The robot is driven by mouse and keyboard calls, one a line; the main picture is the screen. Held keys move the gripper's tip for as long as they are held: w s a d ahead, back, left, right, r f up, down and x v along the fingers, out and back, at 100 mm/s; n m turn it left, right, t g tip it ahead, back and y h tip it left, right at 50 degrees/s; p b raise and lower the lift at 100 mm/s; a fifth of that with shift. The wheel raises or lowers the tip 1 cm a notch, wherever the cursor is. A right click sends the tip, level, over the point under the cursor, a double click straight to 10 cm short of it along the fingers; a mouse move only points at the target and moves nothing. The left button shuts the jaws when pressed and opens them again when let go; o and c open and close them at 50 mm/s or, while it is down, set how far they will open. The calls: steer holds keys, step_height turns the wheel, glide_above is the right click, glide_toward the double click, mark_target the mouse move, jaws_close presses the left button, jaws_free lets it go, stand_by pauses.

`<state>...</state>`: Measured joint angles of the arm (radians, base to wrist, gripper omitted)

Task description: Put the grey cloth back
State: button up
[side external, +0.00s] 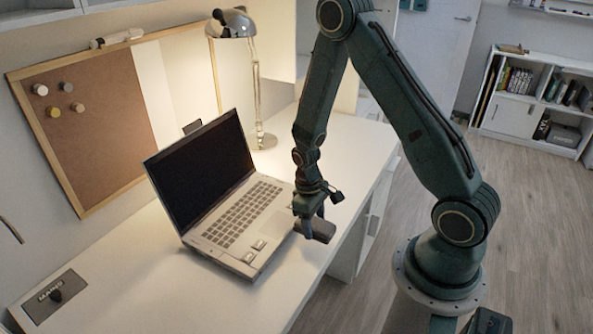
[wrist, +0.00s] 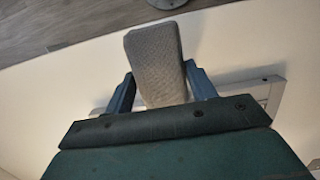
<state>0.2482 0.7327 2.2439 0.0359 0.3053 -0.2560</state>
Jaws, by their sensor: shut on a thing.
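The grey cloth (wrist: 155,62) is a folded, textured grey block between the two fingers of my gripper (wrist: 162,88) in the wrist view. My gripper is shut on it. In the side external view, my gripper (side external: 309,222) points down beside the right edge of the laptop, near the front edge of the desk. The cloth shows there as a dark block (side external: 319,230) at the fingertips. I cannot tell whether it touches the desk top.
An open laptop (side external: 235,212) stands on the white desk (side external: 150,290), just left of my gripper. A metal desk lamp (side external: 256,90) stands behind it. The desk in front of the laptop is clear.

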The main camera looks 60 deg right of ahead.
mark_target(314, 232)
steer(key=shift+f, duration=0.25)
steer(key=shift+f, duration=0.1)
steer(key=shift+f, duration=1.8)
steer(key=shift+f, duration=0.1)
steer(key=o, duration=1)
steer(key=shift+c, duration=0.2)
steer(key=shift+w+r, duration=0.3)
steer(key=shift+r, duration=1.7)
steer(key=shift+w+r, duration=0.25)
steer(key=shift+r, duration=1.8)
steer(key=shift+w+r, duration=0.3)
steer(key=shift+r, duration=1.7)
steer(key=shift+r, duration=0.1)
